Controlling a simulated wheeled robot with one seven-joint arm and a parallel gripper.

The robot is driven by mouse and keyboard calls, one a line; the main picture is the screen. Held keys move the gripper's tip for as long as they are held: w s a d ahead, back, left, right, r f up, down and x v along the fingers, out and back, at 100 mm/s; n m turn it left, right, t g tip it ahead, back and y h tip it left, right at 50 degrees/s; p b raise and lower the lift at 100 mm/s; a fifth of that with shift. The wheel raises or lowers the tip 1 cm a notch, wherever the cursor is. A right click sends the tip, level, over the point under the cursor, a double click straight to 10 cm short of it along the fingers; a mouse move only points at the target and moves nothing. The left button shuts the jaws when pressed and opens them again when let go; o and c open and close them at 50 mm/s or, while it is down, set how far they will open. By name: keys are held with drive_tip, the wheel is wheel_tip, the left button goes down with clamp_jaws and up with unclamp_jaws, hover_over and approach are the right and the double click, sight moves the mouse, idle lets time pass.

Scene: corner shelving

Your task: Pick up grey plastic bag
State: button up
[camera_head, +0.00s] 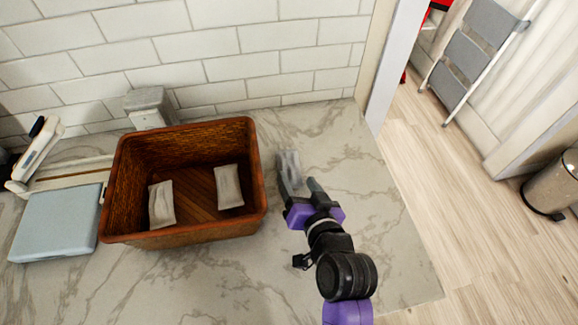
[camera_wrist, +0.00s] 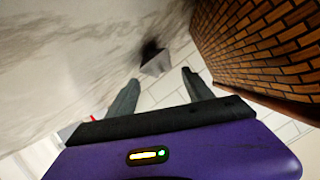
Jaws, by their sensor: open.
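A small pale grey, partly see-through piece (camera_head: 289,162) stands on the marble counter to the right of the basket, and looks like the grey plastic bag. My gripper (camera_head: 299,181) is open beside it, with its fingers pointing toward the wall; the piece overlaps the left finger in the head view. In the wrist view a small grey shape (camera_wrist: 156,63) with a dark patch behind it lies ahead of the open fingers (camera_wrist: 160,77), between their tips. I cannot tell whether they touch. Two off-white packets (camera_head: 161,205) (camera_head: 229,187) lie inside the basket.
The brown woven basket (camera_head: 185,238) stands close left of my gripper; its wall fills the wrist view's right side (camera_wrist: 262,45). A blue-grey box (camera_head: 55,225) lies further left. The tiled wall (camera_head: 260,40) is behind. The counter is clear to the right, up to its edge.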

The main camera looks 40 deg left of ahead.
sight(294, 166)
drive_tip(key=x, duration=0.2)
drive_tip(key=p+x, duration=0.1)
drive_tip(key=x, duration=0.3)
drive_tip(key=shift+w+d+r, duration=0.1)
drive_tip(key=shift+w+r, duration=0.2)
drive_tip(key=shift+w, duration=0.15)
drive_tip(key=shift+w+a+f, duration=0.2)
drive_tip(key=shift+a, duration=0.1)
drive_tip(key=c, duration=1.1)
